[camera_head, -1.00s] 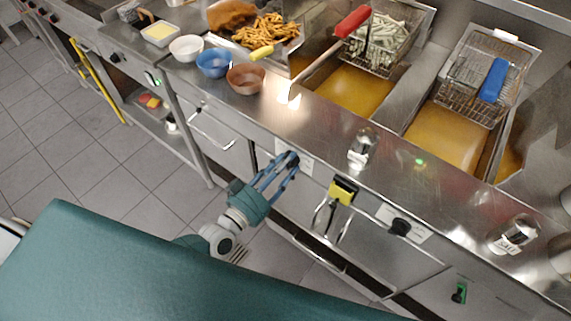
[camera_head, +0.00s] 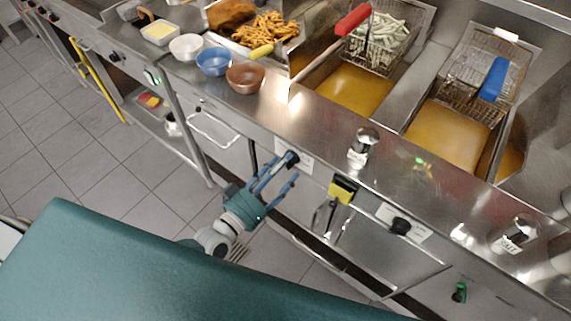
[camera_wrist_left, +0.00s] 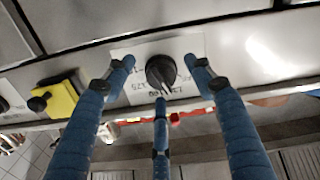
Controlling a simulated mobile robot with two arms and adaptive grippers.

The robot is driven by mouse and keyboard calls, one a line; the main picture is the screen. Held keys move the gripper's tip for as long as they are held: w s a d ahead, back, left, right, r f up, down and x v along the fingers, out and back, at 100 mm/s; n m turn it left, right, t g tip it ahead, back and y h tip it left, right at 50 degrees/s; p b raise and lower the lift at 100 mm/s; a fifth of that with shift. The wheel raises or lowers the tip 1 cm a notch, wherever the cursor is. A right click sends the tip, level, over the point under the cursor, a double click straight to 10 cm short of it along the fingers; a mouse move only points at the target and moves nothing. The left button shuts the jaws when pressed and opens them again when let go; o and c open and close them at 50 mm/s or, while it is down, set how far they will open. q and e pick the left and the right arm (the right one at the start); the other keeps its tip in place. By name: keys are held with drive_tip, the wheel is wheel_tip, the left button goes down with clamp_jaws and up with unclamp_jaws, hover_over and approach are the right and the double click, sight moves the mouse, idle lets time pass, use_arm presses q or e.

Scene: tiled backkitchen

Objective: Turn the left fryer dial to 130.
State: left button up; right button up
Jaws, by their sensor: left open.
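The left fryer dial (camera_head: 291,157) is a black round knob on a white printed label on the steel fryer front. It also shows in the left wrist view (camera_wrist_left: 160,72), with a pale pointer mark towards the lower right of the picture. The label's numbers are partly covered and too small to read surely. My left gripper (camera_head: 285,170) is open in front of the dial. In the left wrist view its three blue fingers (camera_wrist_left: 158,88) are spread, one to each side of the knob and one below it, with gaps showing at the sides. My right gripper is out of view.
A second black dial (camera_head: 401,226) sits further right on the front. A yellow box (camera_head: 343,190) and steel door handles stick out between the dials. Bowls, shakers and fryer baskets stand on the counter above. Tiled floor (camera_head: 120,190) is free at the left.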

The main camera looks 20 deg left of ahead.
use_arm(q)
drive_tip(key=v, duration=1)
drive_tip(key=shift+s, duration=0.3)
drive_tip(key=shift+a, duration=0.1)
